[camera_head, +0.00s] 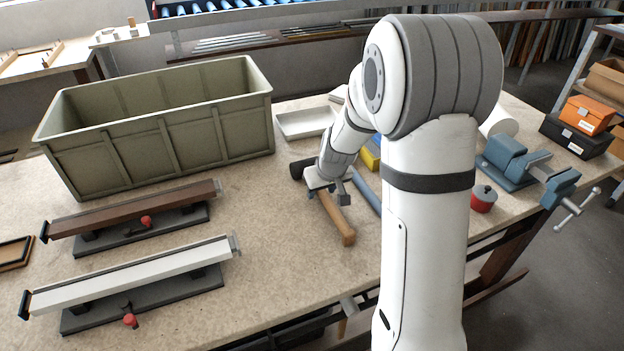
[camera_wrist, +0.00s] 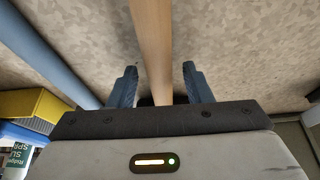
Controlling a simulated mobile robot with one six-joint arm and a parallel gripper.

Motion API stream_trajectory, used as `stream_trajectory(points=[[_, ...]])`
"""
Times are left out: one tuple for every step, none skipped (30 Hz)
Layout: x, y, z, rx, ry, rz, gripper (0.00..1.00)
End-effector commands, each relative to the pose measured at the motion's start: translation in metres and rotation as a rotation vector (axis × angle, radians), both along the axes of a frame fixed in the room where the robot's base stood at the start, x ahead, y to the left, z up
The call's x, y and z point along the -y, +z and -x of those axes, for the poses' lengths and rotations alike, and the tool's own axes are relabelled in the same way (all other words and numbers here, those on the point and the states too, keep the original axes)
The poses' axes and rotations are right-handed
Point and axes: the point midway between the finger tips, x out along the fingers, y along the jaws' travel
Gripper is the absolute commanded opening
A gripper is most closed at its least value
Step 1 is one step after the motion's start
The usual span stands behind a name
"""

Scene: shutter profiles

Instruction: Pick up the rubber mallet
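The rubber mallet lies on the workbench, its wooden handle (camera_head: 338,218) pointing toward the front edge. A dark cylinder, apparently its head (camera_head: 297,169), shows just left of my gripper (camera_head: 328,195) in the head view. In the wrist view the handle (camera_wrist: 153,45) runs lengthwise between the two blue fingertips of my gripper (camera_wrist: 158,85). The fingers are open, with a gap on each side of the handle. My gripper's body hides the handle's near part in the wrist view. A little dark surface shows between the fingers.
A green crate (camera_head: 165,143) stands at the back left. Two profiles on dark stands, brown (camera_head: 135,210) and white (camera_head: 130,275), lie at front left. A blue tube (camera_wrist: 45,50) lies beside the handle, near a yellow box (camera_wrist: 35,103). A blue vise (camera_head: 510,160) is at right.

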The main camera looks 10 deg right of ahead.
Motion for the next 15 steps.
stream_trajectory(points=[[0.0002, 0.0001, 0.0, 0.0, 0.0, 0.0, 0.41], [0.0002, 0.0001, 0.0001, 0.0, 0.0, 0.0, 0.38], [0.0003, 0.0001, 0.0001, 0.0, -0.001, 0.0, 0.35], [0.0003, 0.0001, 0.0001, 0.0, -0.001, 0.0, 0.33], [0.0003, 0.0001, 0.0001, 0.0, -0.001, 0.0, 0.3], [0.0004, 0.0002, 0.0001, 0.0, -0.001, 0.0, 0.27], [0.0004, 0.0002, 0.0001, 0.0, -0.001, 0.0, 0.25], [0.0005, 0.0002, 0.0002, 0.0, -0.001, 0.0, 0.22], [0.0005, 0.0002, 0.0002, 0.0, -0.001, 0.0, 0.19], [0.0005, 0.0002, 0.0002, 0.0, -0.001, 0.0, 0.16], [0.0006, 0.0002, 0.0002, 0.0, -0.001, 0.0, 0.14], [0.0006, 0.0002, 0.0002, 0.0, -0.001, 0.0, 0.11], [0.0007, 0.0002, 0.0002, 0.0, -0.001, 0.0, 0.08], [0.0007, 0.0002, 0.0002, 0.0, -0.001, 0.0, 0.06], [0.0008, 0.0002, 0.0002, 0.0, -0.001, 0.0, 0.02]])
